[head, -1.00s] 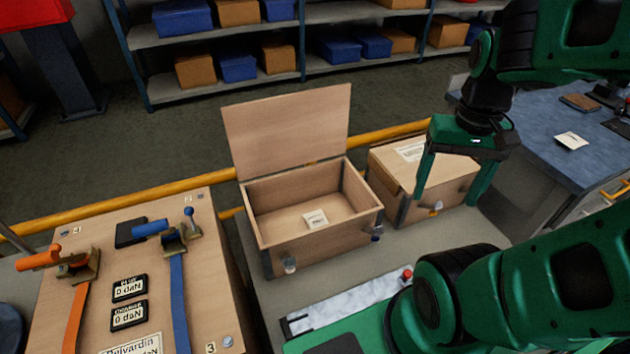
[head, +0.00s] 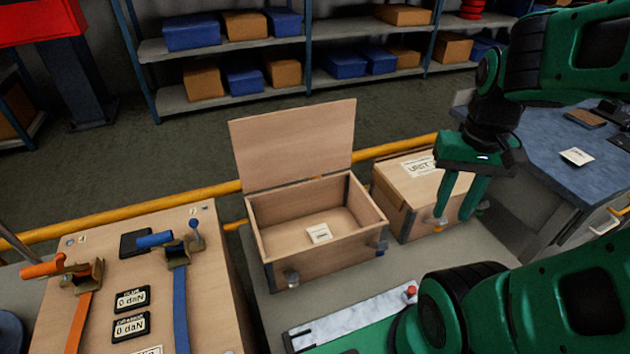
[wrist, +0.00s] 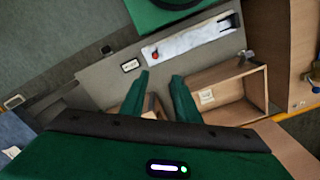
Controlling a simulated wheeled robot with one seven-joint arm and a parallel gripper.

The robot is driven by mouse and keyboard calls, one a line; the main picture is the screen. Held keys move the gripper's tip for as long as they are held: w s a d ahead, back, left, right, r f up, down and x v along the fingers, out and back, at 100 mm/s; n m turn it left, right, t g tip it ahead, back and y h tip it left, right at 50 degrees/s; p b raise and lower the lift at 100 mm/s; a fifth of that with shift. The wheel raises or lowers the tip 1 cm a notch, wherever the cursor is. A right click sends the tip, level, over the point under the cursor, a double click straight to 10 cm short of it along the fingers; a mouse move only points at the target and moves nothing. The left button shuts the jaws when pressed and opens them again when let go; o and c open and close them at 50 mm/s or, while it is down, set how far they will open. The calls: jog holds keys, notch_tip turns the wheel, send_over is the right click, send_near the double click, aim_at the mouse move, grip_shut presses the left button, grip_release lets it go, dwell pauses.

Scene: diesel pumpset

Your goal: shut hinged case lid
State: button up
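The open wooden case (head: 322,249) stands on the grey bench, with a small label card on its inner floor. Its hinged lid (head: 294,143) is upright at the back edge, leaning slightly backward. Two latches show on its front. In the wrist view the case (wrist: 229,93) lies right of the fingers, and the lid shows only in part at the bottom right. My gripper (head: 453,216) is right of the case, in front of and above a closed second case (head: 408,187). Its fingers point down, a narrow gap apart, with nothing between them; they also show in the wrist view (wrist: 160,83).
A wooden panel with orange and blue straps (head: 150,250) stands left of the case. A yellow rail (head: 215,190) runs behind it. A blue-topped table (head: 560,140) is at the right. My green arm covers the lower right. Space above the case is clear.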

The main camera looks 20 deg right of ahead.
jog(key=shift+w+d+r, duration=0.1)
jog(key=shift+r, duration=0.35)
jog(key=shift+w+d+r, duration=0.1)
jog(key=shift+r, duration=0.3)
grip_shut()
jog(key=w+d+r+n+t, duration=0.1)
jog(key=w+r, duration=0.3)
jog(key=w, duration=0.7)
jog(key=w+d+r+n+t, duration=0.1)
jog(key=w+r+n, duration=0.15)
jog(key=w, duration=0.85)
jog(key=w+a+r+n+t, duration=0.1)
jog(key=w+a+r, duration=0.15)
jog(key=w, duration=0.95)
jog(key=w+a+r+n+t, duration=0.15)
jog(key=w+a, duration=0.25)
jog(key=w, duration=0.9)
notch_tip(320, 180, down, 10)
jog(key=shift+s+a+r+g, duration=0.15)
jog(key=shift+s+a+g, duration=0.1)
jog(key=shift+g, duration=0.1)
